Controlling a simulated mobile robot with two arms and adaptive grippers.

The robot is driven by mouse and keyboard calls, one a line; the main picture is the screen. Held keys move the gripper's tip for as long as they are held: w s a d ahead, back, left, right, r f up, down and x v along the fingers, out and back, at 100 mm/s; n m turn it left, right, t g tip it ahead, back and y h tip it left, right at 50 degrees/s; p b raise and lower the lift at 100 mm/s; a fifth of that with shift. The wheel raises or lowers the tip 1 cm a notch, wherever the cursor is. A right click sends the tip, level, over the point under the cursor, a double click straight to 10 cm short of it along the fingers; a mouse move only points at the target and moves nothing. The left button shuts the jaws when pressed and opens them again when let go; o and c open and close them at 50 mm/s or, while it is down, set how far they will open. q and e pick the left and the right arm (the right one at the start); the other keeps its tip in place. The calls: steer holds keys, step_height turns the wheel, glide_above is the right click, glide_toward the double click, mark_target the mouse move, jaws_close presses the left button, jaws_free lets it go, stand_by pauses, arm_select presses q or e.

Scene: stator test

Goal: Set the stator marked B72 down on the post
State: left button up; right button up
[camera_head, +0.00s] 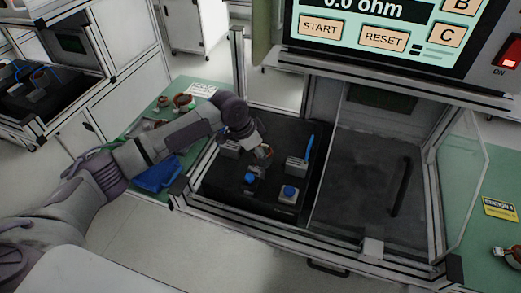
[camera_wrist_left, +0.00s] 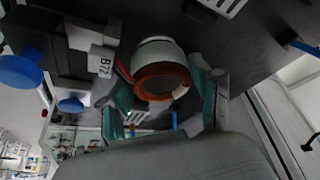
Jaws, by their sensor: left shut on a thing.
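The stator (camera_wrist_left: 160,78), a pale ring with an orange-copper winding, sits between the green-padded fingers of my left gripper (camera_wrist_left: 168,98) in the left wrist view. My right gripper is not in view.
A green table (camera_head: 140,148) with other stators (camera_head: 183,100) and a blue bin (camera_head: 158,174) lies left. An open clear door (camera_head: 462,180) stands right.

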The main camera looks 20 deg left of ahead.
arm_select(q)
steer(key=shift+f, duration=0.15)
steer(key=o, duration=1.5)
steer(key=shift+o, duration=0.2)
steer(key=shift+f, duration=0.1)
steer(key=v, duration=1.2)
